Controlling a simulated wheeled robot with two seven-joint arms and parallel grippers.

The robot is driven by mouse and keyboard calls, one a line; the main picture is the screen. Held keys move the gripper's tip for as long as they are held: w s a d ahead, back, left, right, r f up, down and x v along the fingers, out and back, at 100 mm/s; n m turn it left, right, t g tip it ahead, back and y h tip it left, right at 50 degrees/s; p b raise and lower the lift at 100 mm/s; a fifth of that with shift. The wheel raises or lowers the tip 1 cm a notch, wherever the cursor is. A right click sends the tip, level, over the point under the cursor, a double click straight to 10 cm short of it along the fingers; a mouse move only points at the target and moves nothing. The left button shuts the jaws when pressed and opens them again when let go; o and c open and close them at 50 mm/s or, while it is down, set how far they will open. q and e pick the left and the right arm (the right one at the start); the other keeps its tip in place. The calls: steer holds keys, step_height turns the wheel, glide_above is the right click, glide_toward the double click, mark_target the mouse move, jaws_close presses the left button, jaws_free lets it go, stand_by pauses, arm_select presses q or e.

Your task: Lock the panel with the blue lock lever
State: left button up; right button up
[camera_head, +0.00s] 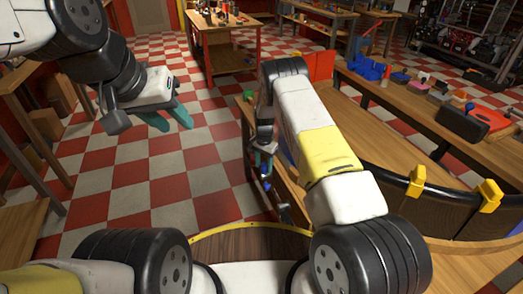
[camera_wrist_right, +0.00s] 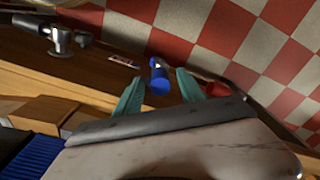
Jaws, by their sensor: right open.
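The blue lock lever (camera_wrist_right: 158,80) shows in the right wrist view as a blue cylinder on a metal stem, in line with the space between my right gripper's fingers. My right gripper (camera_wrist_right: 159,92) has its teal fingers apart, one on each side of the blue end; I see no contact. In the head view my right gripper (camera_head: 264,160) points down beside the bench, with a small blue part (camera_head: 265,185) just below it. The panel cannot be clearly made out. My left gripper (camera_head: 168,116) is open and empty above the floor, far from the bench.
A metal fitting (camera_wrist_right: 62,42) stands on the brown wooden surface (camera_wrist_right: 100,68), near a small label (camera_wrist_right: 123,62). A red part (camera_wrist_right: 218,89) lies by the right finger. The workbench (camera_head: 400,125) on the right carries tools and boxes. Checkered floor (camera_head: 190,165) is clear at left.

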steer(key=shift+f, duration=0.15)
jaws_close()
stand_by(1.4)
